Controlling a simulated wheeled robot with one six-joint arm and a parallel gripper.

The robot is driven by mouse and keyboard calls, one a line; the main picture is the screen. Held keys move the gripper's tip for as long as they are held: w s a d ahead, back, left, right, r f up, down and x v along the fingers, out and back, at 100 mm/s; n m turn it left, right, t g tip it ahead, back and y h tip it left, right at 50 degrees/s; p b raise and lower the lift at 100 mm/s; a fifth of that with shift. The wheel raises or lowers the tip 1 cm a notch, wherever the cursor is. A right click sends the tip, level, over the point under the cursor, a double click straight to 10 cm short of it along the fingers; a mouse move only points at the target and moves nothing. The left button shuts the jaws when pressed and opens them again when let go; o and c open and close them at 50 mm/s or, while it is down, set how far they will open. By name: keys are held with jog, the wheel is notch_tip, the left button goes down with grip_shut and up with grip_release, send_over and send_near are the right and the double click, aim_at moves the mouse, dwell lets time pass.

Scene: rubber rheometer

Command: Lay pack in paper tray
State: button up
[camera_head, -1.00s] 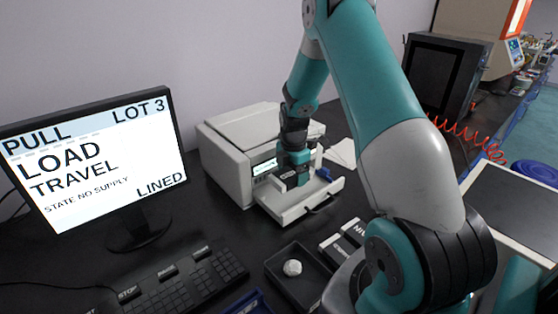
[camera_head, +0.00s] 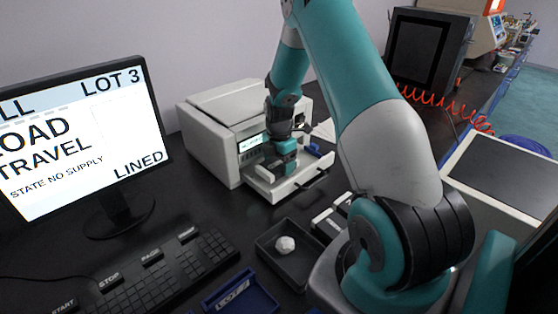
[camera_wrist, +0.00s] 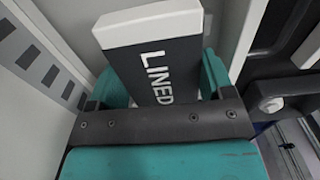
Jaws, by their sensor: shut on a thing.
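My gripper (camera_head: 284,166) points down over the pulled-out paper tray (camera_head: 293,184) of the white printer-like machine. In the wrist view my gripper (camera_wrist: 160,90) is shut on a pack (camera_wrist: 155,62), a white block with a dark band lettered "LINED". The pack lies between the two teal fingers, with its white end toward the top of the picture. The tray's pale wall shows beside it in the wrist view. The pack is mostly hidden by my gripper in the head view, and I cannot tell whether it touches the tray floor.
The white machine (camera_head: 228,115) stands behind the tray. A monitor (camera_head: 85,135) reads "LOAD TRAVEL" and "LINED". A black bin with a white crumpled ball (camera_head: 285,245), a keyboard (camera_head: 160,270) and a blue "LOT" tray (camera_head: 240,297) lie in front.

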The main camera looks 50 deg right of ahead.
jog(key=shift+f, duration=0.3)
jog(key=o, duration=1)
jog(key=s+r+p, duration=0.4)
jog(key=r+p, duration=0.1)
jog(key=r, duration=0.2)
jog(key=shift+p, duration=0.3)
jog(key=shift+a+r, duration=0.1)
jog(key=shift+a, duration=0.1)
